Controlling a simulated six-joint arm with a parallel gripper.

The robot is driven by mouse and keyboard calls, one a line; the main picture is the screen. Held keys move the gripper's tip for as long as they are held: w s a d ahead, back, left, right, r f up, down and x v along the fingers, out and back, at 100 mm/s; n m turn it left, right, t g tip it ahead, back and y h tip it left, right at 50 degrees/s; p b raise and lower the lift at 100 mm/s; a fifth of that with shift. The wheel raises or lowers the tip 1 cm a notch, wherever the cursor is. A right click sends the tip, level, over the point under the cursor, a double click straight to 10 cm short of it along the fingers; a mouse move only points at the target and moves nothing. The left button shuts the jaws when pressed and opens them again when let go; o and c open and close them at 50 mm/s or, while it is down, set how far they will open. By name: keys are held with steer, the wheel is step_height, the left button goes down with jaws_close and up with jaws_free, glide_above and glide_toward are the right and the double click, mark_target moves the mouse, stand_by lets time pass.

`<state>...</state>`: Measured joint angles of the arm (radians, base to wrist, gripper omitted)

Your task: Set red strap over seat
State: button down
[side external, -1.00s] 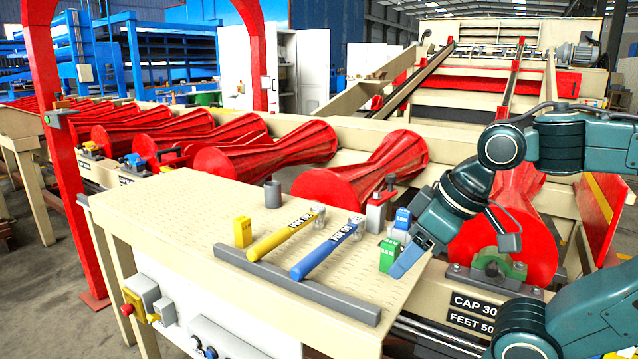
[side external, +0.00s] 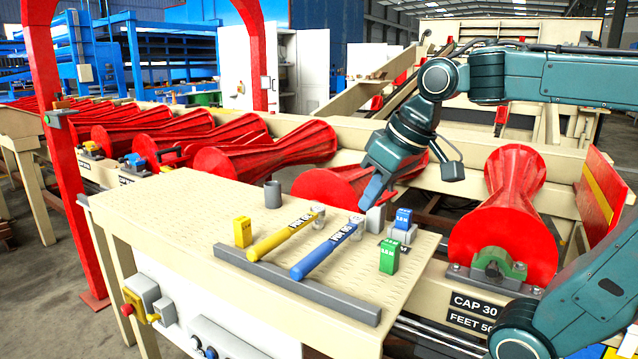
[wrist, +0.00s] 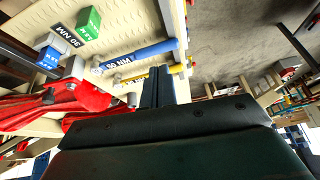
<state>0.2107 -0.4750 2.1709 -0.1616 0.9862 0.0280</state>
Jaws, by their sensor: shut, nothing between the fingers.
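I cannot pick out a red strap for certain; red roller surfaces fill that part of the scene. A bearing seat with green sides (side external: 490,268) holds the near end of the front red roller (side external: 505,235). My gripper (side external: 370,200) is shut and empty, pointing down just above and behind the head of the blue torque wrench (side external: 328,250). It hides part of a grey block (side external: 376,217) beside the table's back edge.
The beige table (side external: 180,225) also carries a yellow wrench (side external: 280,240), yellow box (side external: 242,232), green box (side external: 389,256), blue box (side external: 403,219), grey cup (side external: 272,194) and long grey bar (side external: 300,285). A red post (side external: 75,190) stands left. The table's left part is clear.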

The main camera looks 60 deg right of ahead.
steer(key=w+d+r+m, duration=0.1)
steer(key=w+d+r, duration=0.2)
steer(key=w+d, duration=0.4)
steer(key=w+d+r+m, duration=0.1)
steer(key=w+d+r, duration=0.1)
steer(key=w+d, duration=0.45)
steer(key=s+d+f+m+g+h, duration=0.1)
steer(key=d+f, duration=0.2)
steer(key=d, duration=2)
steer(key=shift+d+g, duration=0.25)
steer(key=shift+g, duration=0.05)
steer(key=shift+f, duration=0.1)
